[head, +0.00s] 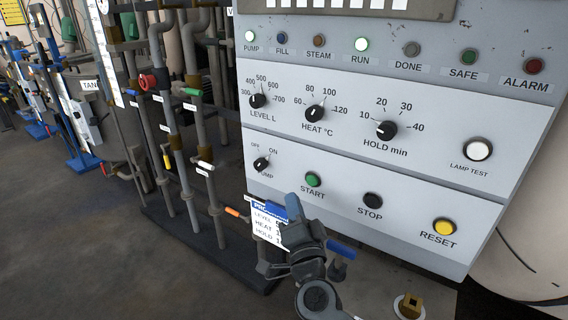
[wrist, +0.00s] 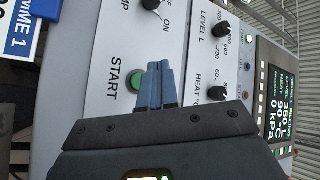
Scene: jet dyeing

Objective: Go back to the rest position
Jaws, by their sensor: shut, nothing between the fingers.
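My gripper (head: 293,212) is in front of the lower part of the grey control panel (head: 385,188), just below and left of the green START button (head: 313,180). In the wrist view its two blue-grey fingers (wrist: 161,85) are together with nothing between them. There the START button (wrist: 136,83) shows beside the fingers. I cannot tell whether the fingertips touch the panel.
The panel carries the PUMP switch (head: 261,164), the black STOP button (head: 373,200) and the yellow RESET button (head: 445,227). The PUMP and RUN (head: 362,44) lamps are lit. Pipes with valves (head: 190,110) stand left. Open floor (head: 80,240) lies front left.

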